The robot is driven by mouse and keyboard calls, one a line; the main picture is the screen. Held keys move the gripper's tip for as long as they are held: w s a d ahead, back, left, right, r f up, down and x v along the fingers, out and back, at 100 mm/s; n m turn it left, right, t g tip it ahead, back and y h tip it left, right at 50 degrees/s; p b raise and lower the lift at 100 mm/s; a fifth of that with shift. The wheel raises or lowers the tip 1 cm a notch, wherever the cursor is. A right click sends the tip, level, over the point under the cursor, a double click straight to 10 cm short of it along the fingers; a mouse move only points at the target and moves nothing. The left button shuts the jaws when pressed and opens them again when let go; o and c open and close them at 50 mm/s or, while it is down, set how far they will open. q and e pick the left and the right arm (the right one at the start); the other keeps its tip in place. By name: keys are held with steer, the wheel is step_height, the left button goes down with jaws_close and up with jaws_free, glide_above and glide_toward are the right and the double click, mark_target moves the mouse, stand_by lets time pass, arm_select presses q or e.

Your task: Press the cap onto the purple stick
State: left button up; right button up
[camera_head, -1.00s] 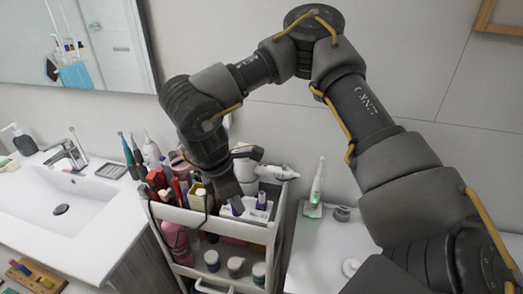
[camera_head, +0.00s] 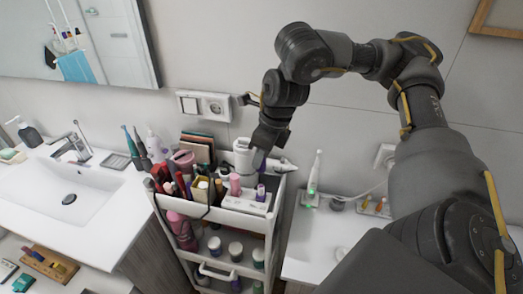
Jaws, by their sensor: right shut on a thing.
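The purple stick (camera_head: 261,192) stands upright in a white holder (camera_head: 245,206) on the cart's top tier, at its right end. My right gripper (camera_head: 258,160) points down above the stick, with a gap between them. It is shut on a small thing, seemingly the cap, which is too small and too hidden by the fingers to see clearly. My left gripper is out of view.
The cart's top tier (camera_head: 238,231) is crowded with a pink bottle (camera_head: 235,185), brushes and a white hair dryer (camera_head: 278,166) close to the gripper. A sink counter (camera_head: 95,215) is on the left. A white counter with a toothbrush (camera_head: 314,175) is on the right.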

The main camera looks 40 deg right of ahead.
steer(key=shift+r+n, duration=0.15)
steer(key=shift+n, duration=0.25)
steer(key=shift+f, duration=0.2)
steer(key=b, duration=0.6)
glide_above(261, 186)
step_height(261, 186, down, 5)
steer(key=shift+d+r, duration=0.1)
steer(key=shift+r, duration=0.05)
steer(key=shift+f, duration=0.35)
stand_by(0.3)
steer(key=shift+p, duration=0.5)
stand_by(0.4)
steer(key=shift+f+b, duration=0.9)
steer(key=shift+f, duration=1)
stand_by(1.6)
stand_by(0.4)
steer(key=o, duration=1)
steer(key=shift+o, duration=0.4)
